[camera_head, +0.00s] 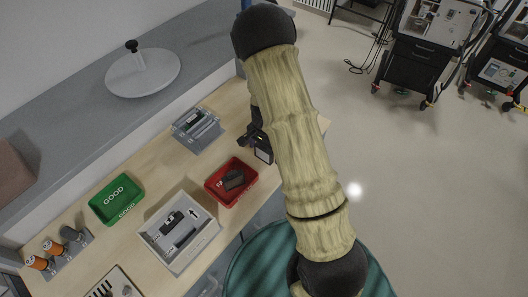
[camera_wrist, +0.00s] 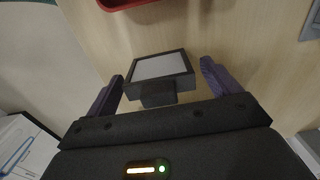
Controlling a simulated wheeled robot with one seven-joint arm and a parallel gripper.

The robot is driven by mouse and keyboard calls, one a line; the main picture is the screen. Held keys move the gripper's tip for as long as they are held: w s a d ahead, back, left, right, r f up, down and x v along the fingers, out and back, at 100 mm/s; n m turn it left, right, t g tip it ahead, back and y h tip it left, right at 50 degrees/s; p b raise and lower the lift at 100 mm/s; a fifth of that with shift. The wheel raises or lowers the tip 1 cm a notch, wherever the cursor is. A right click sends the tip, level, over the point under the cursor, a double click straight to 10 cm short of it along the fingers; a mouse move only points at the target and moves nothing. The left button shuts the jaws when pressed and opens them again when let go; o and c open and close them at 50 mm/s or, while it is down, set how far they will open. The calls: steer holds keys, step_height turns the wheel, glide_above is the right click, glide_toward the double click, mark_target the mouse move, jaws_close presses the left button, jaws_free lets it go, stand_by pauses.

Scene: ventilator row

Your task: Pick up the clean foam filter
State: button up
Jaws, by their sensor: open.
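A piece with a black frame and a pale grey face, which looks like the clean foam filter (camera_wrist: 160,67), lies on the wooden bench. It has a dark tab on its near side. My gripper (camera_wrist: 162,72) is open, with one purple finger on each side of the piece and a visible gap to each. In the head view my gripper (camera_head: 258,136) is low at the bench's right part, beside the filter (camera_head: 264,154). My arm hides part of this area.
A red tray (camera_head: 213,198) holding a dark block stands close by. A white tray (camera_head: 180,262), green GOOD tray (camera_head: 118,201) and grey fixture (camera_head: 197,130) are on the bench (camera_head: 150,168). Orange-topped containers (camera_head: 52,247) stand at lower left.

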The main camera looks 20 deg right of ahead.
stand_by(0.3)
steer(key=c, duration=1.1)
steer(key=shift+o, duration=0.2)
steer(key=shift+r, duration=0.15)
step_height(320, 180, up, 10)
steer(key=shift+f+b, duration=0.1)
steer(key=shift+b, duration=0.55)
